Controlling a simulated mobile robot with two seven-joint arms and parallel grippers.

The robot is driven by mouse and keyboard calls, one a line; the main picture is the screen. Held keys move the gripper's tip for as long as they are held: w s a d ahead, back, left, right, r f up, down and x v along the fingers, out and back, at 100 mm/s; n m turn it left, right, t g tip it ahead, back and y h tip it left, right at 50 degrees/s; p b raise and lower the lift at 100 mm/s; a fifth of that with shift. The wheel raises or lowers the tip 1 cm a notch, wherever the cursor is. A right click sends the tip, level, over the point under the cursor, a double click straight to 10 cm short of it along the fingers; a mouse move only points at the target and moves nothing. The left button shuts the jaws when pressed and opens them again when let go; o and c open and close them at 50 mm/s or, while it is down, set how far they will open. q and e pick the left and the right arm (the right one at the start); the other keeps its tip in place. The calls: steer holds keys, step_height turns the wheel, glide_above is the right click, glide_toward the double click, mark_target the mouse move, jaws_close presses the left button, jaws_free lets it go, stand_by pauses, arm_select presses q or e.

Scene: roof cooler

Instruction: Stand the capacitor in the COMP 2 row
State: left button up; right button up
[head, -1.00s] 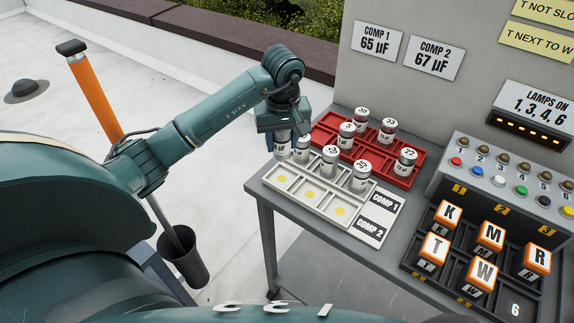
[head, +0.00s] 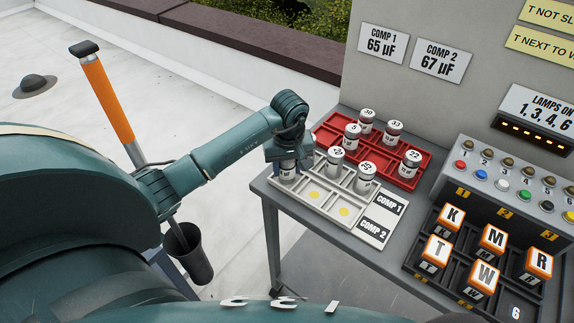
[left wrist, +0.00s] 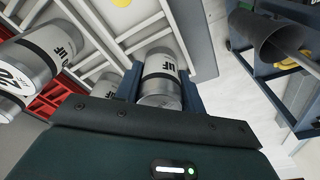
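My left gripper (head: 288,163) is shut on a white and silver capacitor (head: 288,172). It holds the capacitor upright at the leftmost compartment of the COMP 2 row, the front row of the pale tray (head: 328,215). In the left wrist view the capacitor (left wrist: 160,80) sits between both fingers. I cannot tell whether its base touches the tray floor. The other two COMP 2 compartments are empty, with yellow dots. Capacitors marked 20 (head: 335,161) and 35 (head: 365,179) stand in the COMP 1 row behind; its left end is hidden by my gripper. My right gripper is out of view.
A red tray (head: 432,160) with several capacitors stands behind the pale tray. COMP 1 and COMP 2 label cards (head: 380,218) lie at its right end. A button panel (head: 510,185) and orange lettered blocks (head: 492,238) are farther right. An orange-handled tool (head: 108,98) stands left of the table.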

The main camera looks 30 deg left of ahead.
arm_select(q)
steer(key=o, duration=0.5)
steer(key=shift+c, duration=0.2)
